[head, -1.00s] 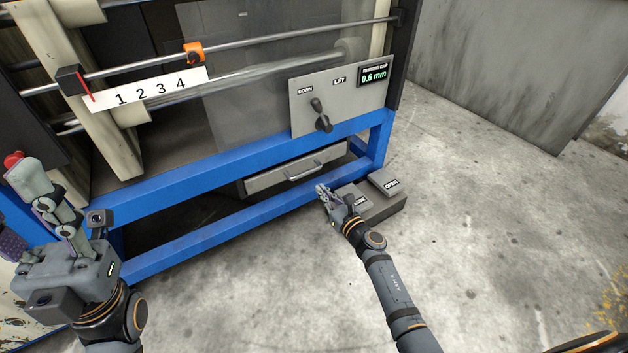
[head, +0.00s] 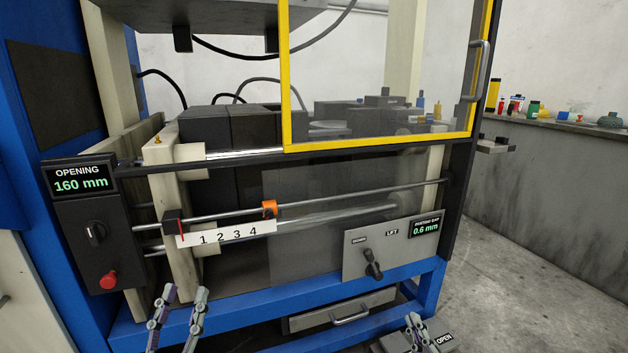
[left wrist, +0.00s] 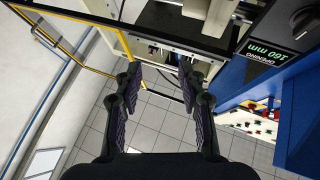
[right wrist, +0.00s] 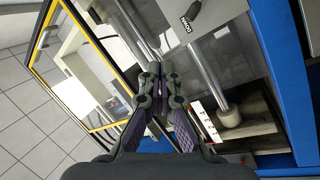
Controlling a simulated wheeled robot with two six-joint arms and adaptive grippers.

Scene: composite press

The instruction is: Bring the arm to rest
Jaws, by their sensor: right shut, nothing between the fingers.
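My left gripper (head: 178,305) shows at the bottom of the head view, in front of the press's lower left. Its fingers are apart and empty; in the left wrist view (left wrist: 160,75) only floor and press frame show between them. My right gripper (head: 412,322) is low in the head view, overlapping the area by the OPEN pedal (head: 444,339). In the right wrist view (right wrist: 152,75) its fingertips are together with nothing between them. Most of both arms lies outside the head view.
A control box with a red button (head: 108,280) is at left. Bare floor (head: 510,280) lies to the right.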

